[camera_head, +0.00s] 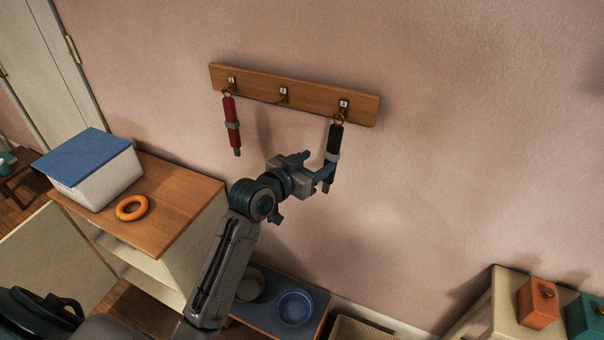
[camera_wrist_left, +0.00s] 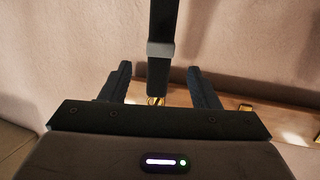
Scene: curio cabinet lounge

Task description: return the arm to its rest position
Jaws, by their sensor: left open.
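My left gripper (camera_head: 326,174) is open at the lower part of a black hanging item (camera_head: 334,142) with a grey band. In the left wrist view the black item (camera_wrist_left: 162,25) stands between the two spread fingers of the gripper (camera_wrist_left: 160,82), with a gap on each side. It hangs from the right hook of a wooden hook rail (camera_head: 300,94) on the wall. A red item (camera_head: 231,122) with a grey band hangs from the left hook. The middle hook has no such item on it. My right gripper is not in view.
A wooden-topped cabinet (camera_head: 185,205) at the left bears a white box with a blue lid (camera_head: 95,170) and an orange ring (camera_head: 132,208). Below my arm is a low shelf with a blue bowl (camera_head: 294,306). Orange (camera_head: 538,304) and teal (camera_head: 585,318) boxes stand at lower right.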

